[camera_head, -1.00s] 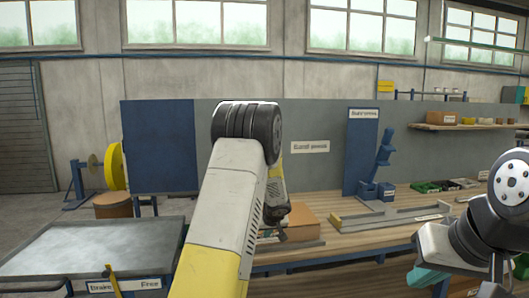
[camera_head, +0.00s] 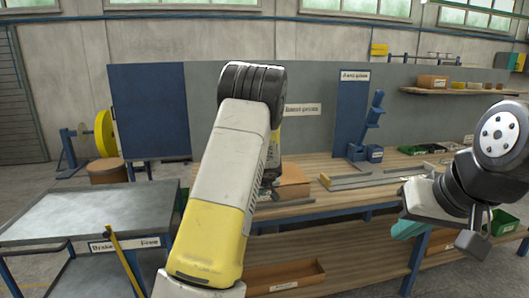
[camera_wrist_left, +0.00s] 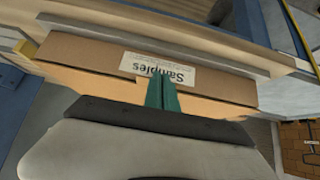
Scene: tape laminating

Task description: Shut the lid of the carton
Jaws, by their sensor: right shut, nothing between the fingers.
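The brown carton (camera_head: 293,178) sits on the wooden bench, partly hidden behind my left arm in the head view. In the left wrist view the carton (camera_wrist_left: 95,55) lies across the picture, with an upside-down "Samples" label on it. I cannot tell how its lid stands. My left gripper's green fingers (camera_wrist_left: 163,93) are together, in front of the carton and overlapping the label; I cannot tell whether they touch it. In the head view they are hidden. My right gripper (camera_head: 408,229) is shut and empty, in front of the bench at the right.
A grey metal bar (camera_wrist_left: 165,33) runs beside the carton. A metal rail fixture (camera_head: 370,178) lies on the bench (camera_head: 330,163) to its right. A blue stand (camera_head: 368,130) is behind that. A grey-topped table (camera_head: 85,212) is at the left. A wooden tray (camera_head: 285,277) is on the lower shelf.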

